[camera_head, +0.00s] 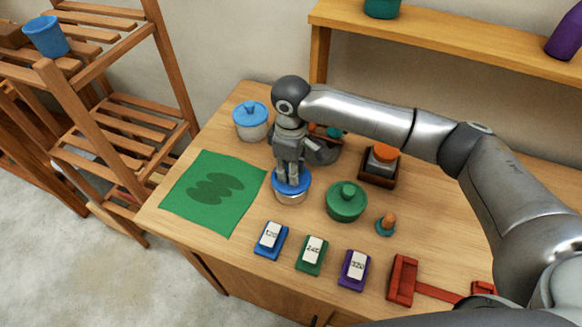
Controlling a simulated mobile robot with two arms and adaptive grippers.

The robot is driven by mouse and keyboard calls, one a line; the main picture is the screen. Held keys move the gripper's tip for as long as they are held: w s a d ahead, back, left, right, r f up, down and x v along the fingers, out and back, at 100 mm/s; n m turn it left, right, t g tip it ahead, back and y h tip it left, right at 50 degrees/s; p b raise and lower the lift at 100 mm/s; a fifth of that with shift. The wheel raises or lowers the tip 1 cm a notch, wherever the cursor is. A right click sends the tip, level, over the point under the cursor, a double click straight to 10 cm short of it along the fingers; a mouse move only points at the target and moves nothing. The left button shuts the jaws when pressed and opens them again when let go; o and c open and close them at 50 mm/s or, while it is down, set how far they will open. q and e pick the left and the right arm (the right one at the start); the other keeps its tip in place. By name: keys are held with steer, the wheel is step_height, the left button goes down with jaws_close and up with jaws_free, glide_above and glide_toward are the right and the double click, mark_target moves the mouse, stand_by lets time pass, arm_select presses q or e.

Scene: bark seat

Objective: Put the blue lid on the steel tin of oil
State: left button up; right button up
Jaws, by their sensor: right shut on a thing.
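My right gripper (291,180) points straight down and is shut on the blue lid (304,187). My fingers hide the middle of the lid. The lid is level and directly over the small steel tin (291,199), at its rim. Only a band of the tin's side shows below the lid. I cannot tell whether the lid rests fully on the rim or is slightly above it. The oil inside is hidden. My left gripper is not in view.
A blue-lidded jar (252,129) stands behind left, a green cloth (240,215) lies left. A green lidded pot (346,207) and a small peg (386,225) stand right. Blue (271,240), green (312,254) and purple (354,269) labelled blocks line the front. A weight box (366,175) sits behind.

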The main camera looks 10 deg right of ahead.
steer(key=shift+f, duration=0.6)
steer(key=o, duration=1)
steer(key=shift+o, duration=0.4)
steer(key=o, duration=0.8)
steer(key=shift+r, duration=0.1)
steer(key=shift+r+p, duration=3.45)
steer(key=shift+p, duration=0.85)
steer(key=shift+f, duration=0.1)
